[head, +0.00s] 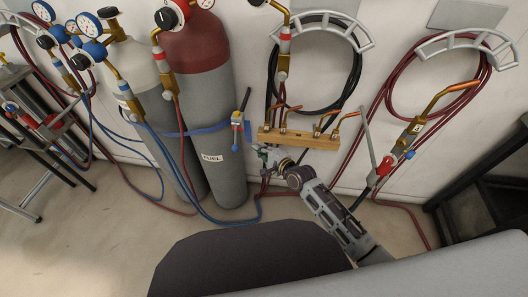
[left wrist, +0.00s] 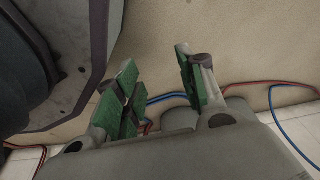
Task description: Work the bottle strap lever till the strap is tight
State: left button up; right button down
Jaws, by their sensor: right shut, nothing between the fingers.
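Two gas bottles stand against the wall in the head view: a grey one with a red top marked FUEL (head: 218,120) and a paler one (head: 165,110). A blue strap (head: 205,129) runs across them to a small buckle (head: 237,118) at the right side of the FUEL bottle. A dark strap lever (head: 246,99) points up from the buckle. My right gripper (head: 262,152) is shut and empty, below and right of the buckle and apart from the lever. My left gripper (left wrist: 157,68) is open and empty in the left wrist view; the head view does not show it.
A wooden block with torches (head: 300,139) is on the wall just above my right arm. Coiled hoses hang on racks (head: 320,28) to the right. Loose red and blue hoses (head: 225,218) lie on the floor. A dark metal stand (head: 490,180) is at far right.

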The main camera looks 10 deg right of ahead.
pick_arm(q)
jog(key=shift+w+d+r+b, duration=0.2)
jog(key=shift+w+d+r, duration=0.1)
jog(key=shift+r, duration=0.2)
jog(key=shift+w+d+r+b, duration=0.15)
jog(key=shift+w+d+r, duration=0.15)
jog(key=shift+r, duration=0.15)
pick_arm(e)
jog(key=a, duration=0.1)
jog(key=w+a, duration=0.1)
jog(key=a, duration=0.1)
jog(key=w+a, duration=0.1)
jog(key=a, duration=0.1)
jog(key=shift+a, duration=0.15)
pick_arm(q)
jog(key=shift+w+r, duration=0.1)
jog(key=shift+w, duration=0.15)
jog(key=shift+s, duration=0.1)
